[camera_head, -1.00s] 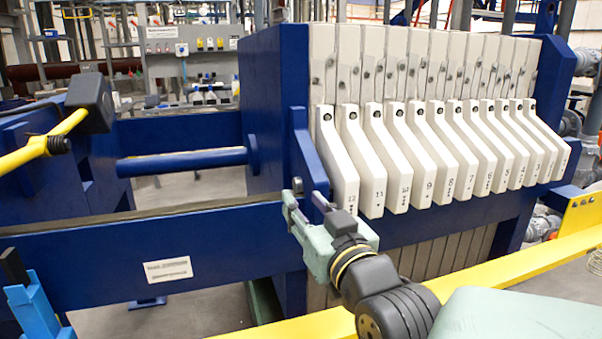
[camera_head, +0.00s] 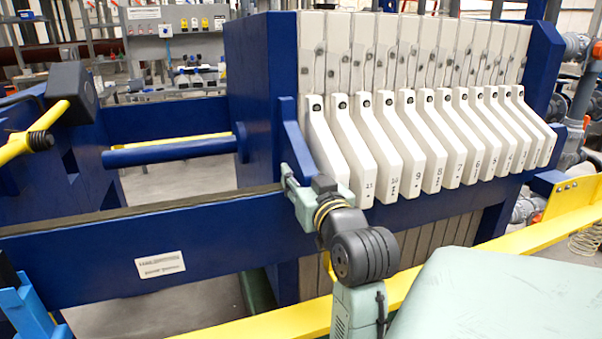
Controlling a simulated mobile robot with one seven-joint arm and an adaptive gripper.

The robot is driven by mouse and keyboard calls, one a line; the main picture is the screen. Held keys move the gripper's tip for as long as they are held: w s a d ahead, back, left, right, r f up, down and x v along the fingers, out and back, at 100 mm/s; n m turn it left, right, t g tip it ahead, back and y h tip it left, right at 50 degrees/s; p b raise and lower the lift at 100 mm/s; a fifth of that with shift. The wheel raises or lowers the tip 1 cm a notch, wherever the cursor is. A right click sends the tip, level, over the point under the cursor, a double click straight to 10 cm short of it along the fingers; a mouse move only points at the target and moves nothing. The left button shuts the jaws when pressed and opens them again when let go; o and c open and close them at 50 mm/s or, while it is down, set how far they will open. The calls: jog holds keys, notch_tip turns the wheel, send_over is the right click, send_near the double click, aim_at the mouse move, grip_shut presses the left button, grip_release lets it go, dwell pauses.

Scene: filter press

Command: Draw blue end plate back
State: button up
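The blue end plate (camera_head: 262,95) stands upright against the left end of the row of white filter plates (camera_head: 420,120). I see no gap between it and the first white plate. Its angled blue handle (camera_head: 293,133) sticks out toward me on its right side. A blue rod (camera_head: 172,151) meets the plate's left face. My gripper (camera_head: 302,180) is at the lower end of the handle, overlapping it in the picture. The fingertips are mostly hidden by the handle and my wrist, so I cannot tell whether they are closed on it.
A blue side rail (camera_head: 95,253) runs below the plate, with open space above it on the left. A yellow rail (camera_head: 480,258) crosses in front. A black and yellow fitting (camera_head: 70,95) stands at left. A control panel (camera_head: 170,35) is behind.

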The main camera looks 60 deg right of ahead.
jog(key=shift+d, duration=0.1)
jog(key=shift+c, duration=0.5)
grip_shut()
